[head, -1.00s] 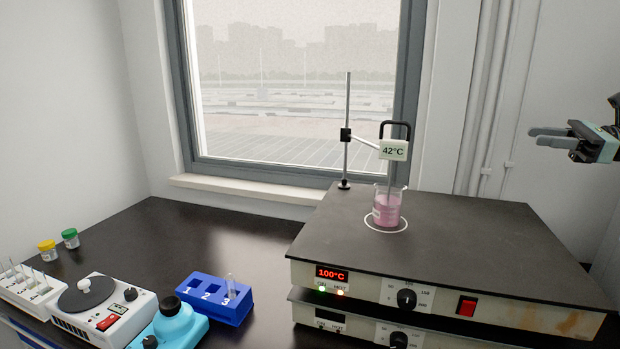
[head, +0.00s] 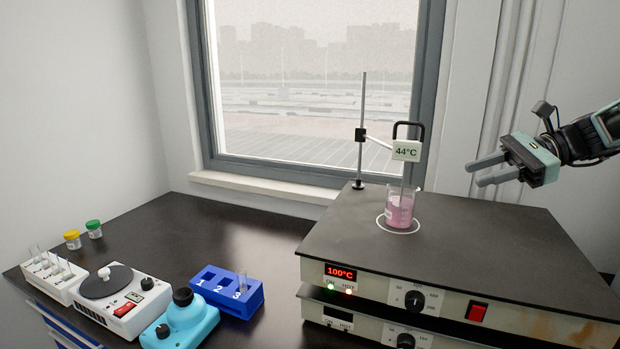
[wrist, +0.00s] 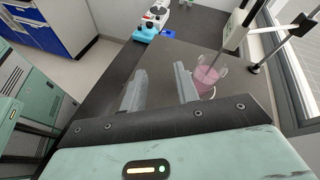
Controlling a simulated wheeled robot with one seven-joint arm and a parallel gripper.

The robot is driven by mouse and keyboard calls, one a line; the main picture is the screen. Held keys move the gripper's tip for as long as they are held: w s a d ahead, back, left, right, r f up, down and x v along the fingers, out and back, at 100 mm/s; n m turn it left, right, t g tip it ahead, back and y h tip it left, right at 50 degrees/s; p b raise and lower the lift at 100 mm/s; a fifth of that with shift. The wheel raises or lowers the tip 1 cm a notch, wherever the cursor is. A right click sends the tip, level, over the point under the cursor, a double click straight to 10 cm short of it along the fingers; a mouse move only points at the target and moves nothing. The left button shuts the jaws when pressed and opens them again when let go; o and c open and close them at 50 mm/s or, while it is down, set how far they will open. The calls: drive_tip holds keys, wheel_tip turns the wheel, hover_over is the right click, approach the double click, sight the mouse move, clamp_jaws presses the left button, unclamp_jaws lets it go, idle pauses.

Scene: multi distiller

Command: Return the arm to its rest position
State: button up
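My gripper (head: 487,172) is in the air above the right part of the hot plate (head: 490,225), to the right of the beaker. Its two grey fingers point left and stand apart with nothing between them; they also show apart in the wrist view (wrist: 158,84). A glass beaker of pink liquid (head: 399,207) stands in the white ring on the hot plate. A thermometer with a 42–44 range display reading 44°C (head: 406,151) hangs into it from a stand (head: 362,135). The beaker (wrist: 204,82) is right of the fingers in the wrist view.
The hot plate display (head: 341,273) reads 100°C. On the bench at left are a blue numbered rack (head: 228,290) with a tube in slot 3, a blue device (head: 180,322), a white device with a dark disc (head: 108,285), a tube rack (head: 55,274) and two small capped jars.

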drive_tip(key=s+a+f+n+g+h, duration=0.2)
drive_tip(key=s+a+f+n+h, duration=0.25)
drive_tip(key=s+a, duration=0.35)
drive_tip(key=s+a+f+n+g+h, duration=0.2)
drive_tip(key=s+a+f+n+h, duration=0.25)
drive_tip(key=a, duration=0.55)
drive_tip(key=s+f+n+t+h, duration=0.1)
drive_tip(key=s+f+n+h, duration=0.1)
drive_tip(key=s+n, duration=0.5)
drive_tip(key=s+a+f+n+t+h, duration=0.1)
drive_tip(key=s+f+n, duration=0.3)
drive_tip(key=s, duration=0.9)
drive_tip(key=shift+a+f+n+t+h, duration=0.25)
drive_tip(key=shift+n+h, duration=0.35)
drive_tip(key=shift+n, duration=1.1)
drive_tip(key=shift+r, duration=0.15)
